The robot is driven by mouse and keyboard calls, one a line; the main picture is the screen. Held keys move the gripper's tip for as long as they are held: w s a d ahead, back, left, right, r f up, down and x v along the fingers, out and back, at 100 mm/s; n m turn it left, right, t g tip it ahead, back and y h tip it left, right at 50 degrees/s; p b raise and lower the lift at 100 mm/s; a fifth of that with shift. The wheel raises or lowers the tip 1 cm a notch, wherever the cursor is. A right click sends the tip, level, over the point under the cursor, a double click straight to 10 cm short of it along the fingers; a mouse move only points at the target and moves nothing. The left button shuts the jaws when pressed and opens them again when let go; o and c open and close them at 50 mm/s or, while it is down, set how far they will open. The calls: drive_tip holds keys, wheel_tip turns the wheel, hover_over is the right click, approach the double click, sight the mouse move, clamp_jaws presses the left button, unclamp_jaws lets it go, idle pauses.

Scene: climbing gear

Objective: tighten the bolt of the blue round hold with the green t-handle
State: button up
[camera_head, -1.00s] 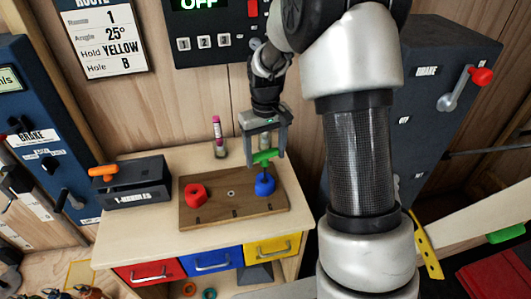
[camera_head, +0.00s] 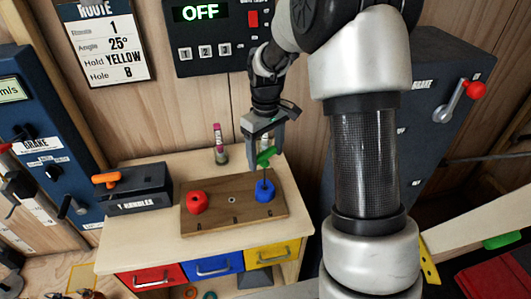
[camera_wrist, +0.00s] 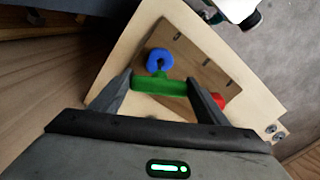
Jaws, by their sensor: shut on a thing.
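The blue round hold (camera_head: 264,191) sits at the right end of the brown wooden board (camera_head: 235,215). In the wrist view the blue hold (camera_wrist: 160,58) shows as a ring with the tool's stem reaching it. The green t-handle (camera_head: 265,157) stands roughly upright over the hold, its thin shaft running down to the hold's middle. My gripper (camera_head: 265,150) is shut on the green handle bar; in the wrist view the bar (camera_wrist: 160,86) lies between both fingers. The bolt itself is hidden, and I cannot tell how deep the tip sits.
A red hold (camera_head: 197,202) is on the board's left. The dark t-handles box (camera_head: 139,190) with an orange t-handle (camera_head: 106,178) stands at the table's left. A pink-topped marker (camera_head: 219,140) stands behind the board. Coloured drawers (camera_head: 212,267) are below.

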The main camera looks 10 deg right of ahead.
drive_tip(key=n+p, duration=0.1)
drive_tip(key=n, duration=0.3)
drive_tip(key=shift+d+r, duration=0.15)
drive_tip(key=n, duration=0.3)
drive_tip(key=shift+w+p, duration=0.1)
drive_tip(key=shift+p, duration=0.25)
drive_tip(key=n+p, duration=0.1)
drive_tip(key=n, duration=0.2)
drive_tip(key=shift+r, duration=0.1)
drive_tip(key=n, duration=0.4)
drive_tip(key=shift+w+f, duration=0.2)
drive_tip(key=shift+f, duration=0.05)
drive_tip(key=n, duration=0.4)
drive_tip(key=shift+w, duration=0.1)
drive_tip(key=o, duration=0.5)
drive_tip(key=c, duration=0.5)
drive_tip(key=shift+f, duration=0.65)
